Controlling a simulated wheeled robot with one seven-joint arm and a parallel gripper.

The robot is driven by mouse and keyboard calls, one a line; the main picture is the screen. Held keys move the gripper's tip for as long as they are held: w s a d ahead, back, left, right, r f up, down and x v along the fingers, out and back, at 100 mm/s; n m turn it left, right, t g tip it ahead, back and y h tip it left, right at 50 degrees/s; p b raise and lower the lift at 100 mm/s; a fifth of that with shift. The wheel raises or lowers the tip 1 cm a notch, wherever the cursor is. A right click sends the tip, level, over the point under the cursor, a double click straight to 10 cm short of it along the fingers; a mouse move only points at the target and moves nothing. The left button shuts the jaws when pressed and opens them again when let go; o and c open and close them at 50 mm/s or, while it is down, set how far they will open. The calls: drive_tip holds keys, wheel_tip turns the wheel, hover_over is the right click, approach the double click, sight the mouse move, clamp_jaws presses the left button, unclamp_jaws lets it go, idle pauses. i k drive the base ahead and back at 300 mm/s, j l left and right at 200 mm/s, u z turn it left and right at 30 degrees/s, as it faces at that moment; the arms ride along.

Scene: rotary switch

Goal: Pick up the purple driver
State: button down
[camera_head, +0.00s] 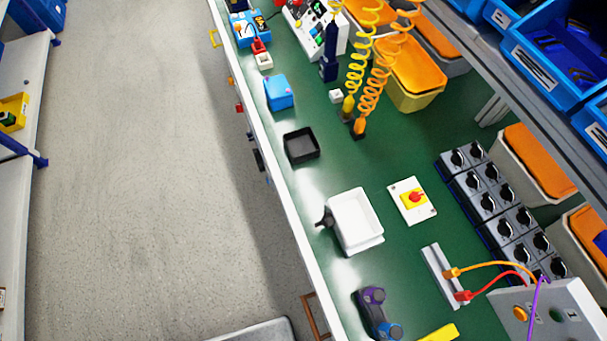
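A dark grey-blue tool-like object with purple and blue parts (374,312) is at the bottom of the head view, near the front edge of the green bench. It looks like the purple driver, but I cannot be sure. The lower frame edge is close to it. My gripper is not in view, so its distance from this object and what it holds cannot be seen.
A white tray (356,221), a black tray (301,146) and a red-and-yellow rotary switch (413,200) sit on the green bench (300,215). A connector strip (440,277) with cables and a yellow object (440,333) are near the dark object. Coiled cords (371,80) hang over the back.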

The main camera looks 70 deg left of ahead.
sight(374, 296)
drive_tip(key=k+u, duration=0.65)
drive_tip(key=i+j+z, duration=0.2)
drive_tip(key=j+z, duration=0.15)
drive_tip(key=j, duration=0.35)
drive_tip(key=i+j+z, duration=0.15)
drive_tip(key=j+z, duration=0.25)
drive_tip(key=j, duration=0.3)
drive_tip(key=j+z, duration=0.35)
drive_tip(key=j, duration=0.4)
drive_tip(key=i, duration=0.05)
